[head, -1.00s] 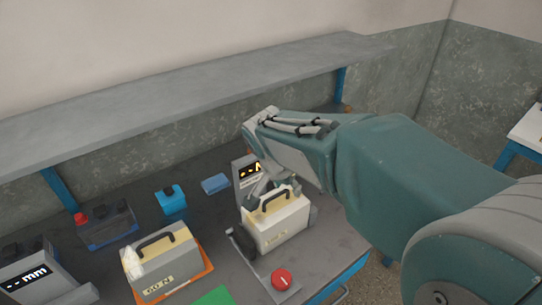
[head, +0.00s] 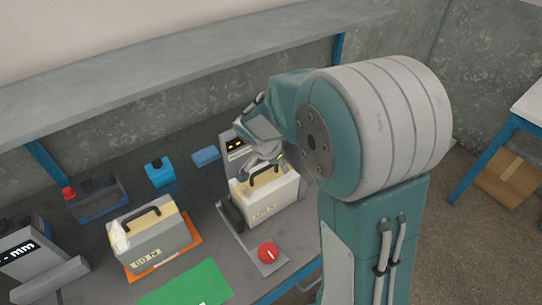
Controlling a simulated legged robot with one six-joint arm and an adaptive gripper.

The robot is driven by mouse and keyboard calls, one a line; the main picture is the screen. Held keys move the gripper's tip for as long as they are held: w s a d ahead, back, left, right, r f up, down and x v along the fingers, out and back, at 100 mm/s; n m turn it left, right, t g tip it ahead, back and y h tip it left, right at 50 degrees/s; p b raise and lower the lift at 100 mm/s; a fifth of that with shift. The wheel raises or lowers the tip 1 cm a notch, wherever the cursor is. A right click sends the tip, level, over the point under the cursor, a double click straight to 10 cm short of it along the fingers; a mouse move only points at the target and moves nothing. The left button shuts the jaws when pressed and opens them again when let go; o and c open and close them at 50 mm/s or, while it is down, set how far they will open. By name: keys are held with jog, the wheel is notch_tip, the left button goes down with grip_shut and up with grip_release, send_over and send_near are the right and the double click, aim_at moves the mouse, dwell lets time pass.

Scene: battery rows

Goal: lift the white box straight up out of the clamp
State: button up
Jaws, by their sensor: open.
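The white box (head: 266,203) has a pale yellow top and a dark handle (head: 265,176). It stands upright in the clamp (head: 229,214), whose grey jaw shows at its left side; its right side is partly hidden by my arm. My gripper (head: 267,164) is open, just above and behind the handle, with its fingers near the box top. I cannot tell whether a finger touches the handle. A red knob (head: 268,252) sits on the clamp's grey base in front of the box.
A second box (head: 150,240) stands on an orange tray (head: 183,259) to the left. A display unit (head: 234,146) is behind the gripper. A green mat (head: 190,284) lies in front. Small blue blocks (head: 160,172) stand behind. A long shelf (head: 180,87) overhangs the table's back.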

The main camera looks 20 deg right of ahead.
jog(key=shift+d+f, duration=0.15)
jog(key=shift+f, duration=0.25)
jog(key=shift+w+f, duration=0.1)
jog(key=shift+f, duration=0.05)
jog(key=shift+a, duration=0.55)
jog(key=shift+d, duration=0.2)
grip_shut()
jog(key=shift+d, duration=0.1)
jog(key=shift+r, duration=5.05)
